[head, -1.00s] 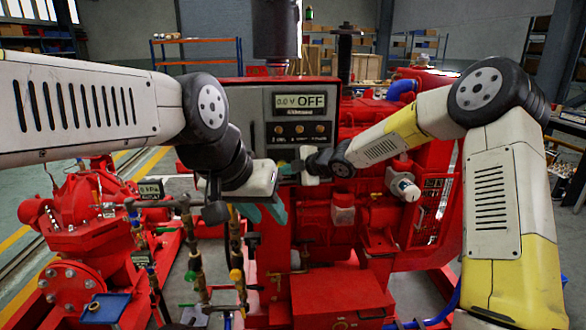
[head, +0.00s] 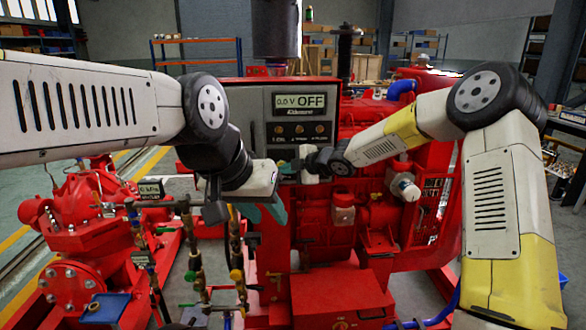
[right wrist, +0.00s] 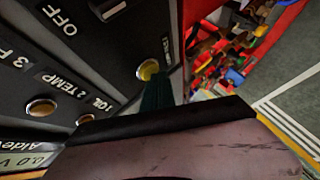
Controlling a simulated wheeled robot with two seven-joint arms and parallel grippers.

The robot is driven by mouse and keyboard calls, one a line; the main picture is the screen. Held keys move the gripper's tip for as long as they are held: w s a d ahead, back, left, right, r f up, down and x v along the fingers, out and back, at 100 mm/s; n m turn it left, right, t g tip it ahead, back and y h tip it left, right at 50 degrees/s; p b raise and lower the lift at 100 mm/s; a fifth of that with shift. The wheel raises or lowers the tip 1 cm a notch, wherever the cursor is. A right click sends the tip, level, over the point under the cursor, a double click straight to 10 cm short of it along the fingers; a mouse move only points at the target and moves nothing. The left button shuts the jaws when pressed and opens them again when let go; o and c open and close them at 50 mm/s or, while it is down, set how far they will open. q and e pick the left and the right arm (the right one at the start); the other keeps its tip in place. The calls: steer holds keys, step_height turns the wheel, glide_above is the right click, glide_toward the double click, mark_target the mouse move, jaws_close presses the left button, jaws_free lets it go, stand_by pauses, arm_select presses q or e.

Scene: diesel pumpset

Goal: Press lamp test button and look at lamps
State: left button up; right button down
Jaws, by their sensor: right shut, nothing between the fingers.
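The grey control panel (head: 298,110) on the red pumpset shows "0.0 V OFF" on its display (head: 300,101). Three amber lamps (head: 299,130) sit in a row below it; I cannot tell if they are lit. In the right wrist view, two lamps (right wrist: 41,107) show near the "2 TEMP" and "OIL" labels. A round yellow button (right wrist: 148,70) with a side label too slanted to read shows there. My right gripper (head: 292,171) is shut and empty, its teal fingertip (right wrist: 157,92) at that button; contact is unclear. My left gripper (head: 273,212) hangs lower, before the panel's lower left; its opening is unclear.
A selector (right wrist: 108,8) by an "OFF" label lies near the button. Pipes and valves (head: 236,260) stand below my left gripper. A red pump (head: 85,215) is at left, a red box (head: 335,298) below. The engine (head: 385,150) fills the right.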

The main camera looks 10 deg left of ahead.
stand_by(0.4)
steer(key=shift+s+d, duration=0.25)
steer(key=shift+s, duration=0.45)
steer(key=s, duration=0.2)
steer(key=s+d, duration=0.1)
steer(key=s, duration=0.2)
steer(key=shift+d, duration=0.2)
steer(key=shift+w, duration=0.1)
stand_by(0.4)
